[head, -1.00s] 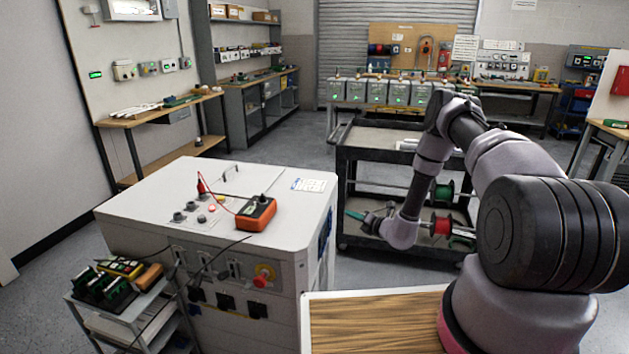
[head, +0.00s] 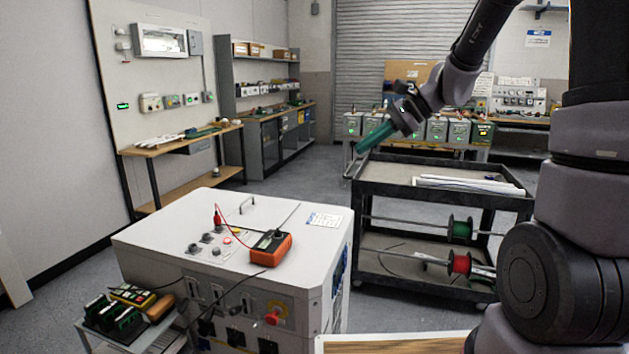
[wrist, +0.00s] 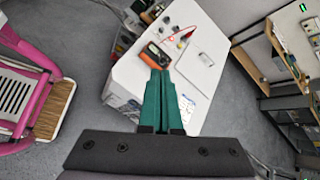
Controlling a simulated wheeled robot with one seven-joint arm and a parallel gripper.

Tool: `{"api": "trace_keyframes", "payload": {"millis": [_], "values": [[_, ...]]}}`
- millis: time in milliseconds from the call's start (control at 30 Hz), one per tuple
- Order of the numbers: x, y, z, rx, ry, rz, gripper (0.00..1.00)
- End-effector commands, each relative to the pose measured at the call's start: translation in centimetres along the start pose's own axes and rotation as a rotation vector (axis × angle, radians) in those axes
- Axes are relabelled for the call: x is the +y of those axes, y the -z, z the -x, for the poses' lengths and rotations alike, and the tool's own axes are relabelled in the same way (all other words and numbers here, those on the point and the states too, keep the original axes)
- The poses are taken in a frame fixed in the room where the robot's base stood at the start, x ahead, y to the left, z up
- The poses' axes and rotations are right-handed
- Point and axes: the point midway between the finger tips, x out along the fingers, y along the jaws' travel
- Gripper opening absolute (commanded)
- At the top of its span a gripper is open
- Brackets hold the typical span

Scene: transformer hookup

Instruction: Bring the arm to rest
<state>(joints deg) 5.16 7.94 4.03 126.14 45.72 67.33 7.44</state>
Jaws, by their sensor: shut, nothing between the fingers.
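My gripper (head: 372,138) has long green fingers, and in the head view it is raised in front of the far benches, just left of and above the black cart. The fingers are shut together with nothing between them. In the wrist view my gripper (wrist: 160,75) points down over the white transformer cabinet (wrist: 205,65) from well above and touches nothing. My arm rises on the right of the head view and bends over to the gripper, partly out of the frame.
The white cabinet (head: 180,225) carries an orange multimeter (head: 271,248) with a red lead. The black cart (head: 440,190) holds a green spool (head: 460,229) and a red spool (head: 460,263). A small side trolley (head: 150,338) stands front left. Open floor lies between cabinet and benches.

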Motion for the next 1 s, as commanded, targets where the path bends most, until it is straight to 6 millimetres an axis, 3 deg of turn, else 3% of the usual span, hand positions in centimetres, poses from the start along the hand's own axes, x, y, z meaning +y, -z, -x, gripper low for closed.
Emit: {"api": "trace_keyframes", "payload": {"millis": [33,200,600,800,1000], "values": [[1.1,-1.4,1.6,0.050,-0.012,0.091,0.00],[5.2,-3.8,6.1,0.230,-0.067,0.371,0.00],[13.5,-6.0,15.8,0.666,-0.162,0.933,0.00],[15.1,-6.1,17.9,0.773,-0.185,1.047,0.00],[15.3,-6.1,18.2,0.788,-0.191,1.062,0.00]]}}
